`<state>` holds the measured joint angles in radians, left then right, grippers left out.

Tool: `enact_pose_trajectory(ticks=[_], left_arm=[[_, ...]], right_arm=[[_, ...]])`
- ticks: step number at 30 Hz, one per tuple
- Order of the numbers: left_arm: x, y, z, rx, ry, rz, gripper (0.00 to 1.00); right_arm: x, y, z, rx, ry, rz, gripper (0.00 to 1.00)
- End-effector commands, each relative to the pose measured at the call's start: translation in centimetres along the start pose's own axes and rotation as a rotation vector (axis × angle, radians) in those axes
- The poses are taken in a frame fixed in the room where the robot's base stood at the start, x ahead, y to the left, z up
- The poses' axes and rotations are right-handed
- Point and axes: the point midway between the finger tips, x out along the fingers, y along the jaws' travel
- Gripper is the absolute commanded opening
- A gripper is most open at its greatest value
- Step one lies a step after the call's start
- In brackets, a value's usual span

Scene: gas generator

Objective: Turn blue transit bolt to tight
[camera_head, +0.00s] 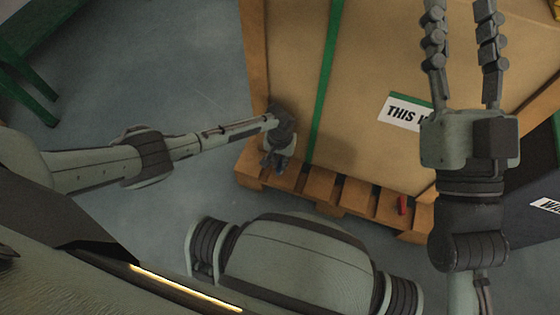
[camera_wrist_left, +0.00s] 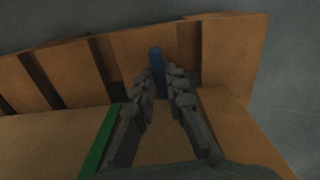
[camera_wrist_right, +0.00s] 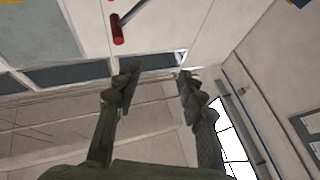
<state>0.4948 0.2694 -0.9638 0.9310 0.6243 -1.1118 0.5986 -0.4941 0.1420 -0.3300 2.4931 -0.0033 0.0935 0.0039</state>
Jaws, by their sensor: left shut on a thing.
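The blue transit bolt (camera_wrist_left: 155,63) stands out from the wooden pallet in the left wrist view, between the fingertips of my left gripper (camera_wrist_left: 162,72). The fingers are shut on it. In the head view my left gripper (camera_head: 276,160) is low at the pallet's left front corner, and the bolt is hidden there. The wooden pallet (camera_head: 355,195) lies under a big cardboard box (camera_head: 375,75). My right gripper (camera_head: 460,20) is raised over the box, its fingers apart and empty. It is also open in the right wrist view (camera_wrist_right: 155,75), facing the ceiling.
A red piece (camera_head: 402,205) sits on the pallet's front edge. A green strap (camera_head: 325,75) runs down the box. A dark case (camera_head: 538,180) stands at right, and green furniture (camera_head: 35,55) at upper left. The floor at left is clear.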

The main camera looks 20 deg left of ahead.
Motion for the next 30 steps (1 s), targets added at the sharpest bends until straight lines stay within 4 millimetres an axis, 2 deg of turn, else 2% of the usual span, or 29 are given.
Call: enact_pose_trajectory(ticks=[11,30], left_arm=[[-0.1,0.0,0.0,0.116,-0.001,0.000,0.00],[-0.1,0.0,0.0,0.696,0.000,0.000,0.00]], right_arm=[[0.1,0.0,0.3,0.001,-0.025,0.000,0.40],[-0.5,-0.5,2.3,0.006,-0.156,-0.009,0.40]])
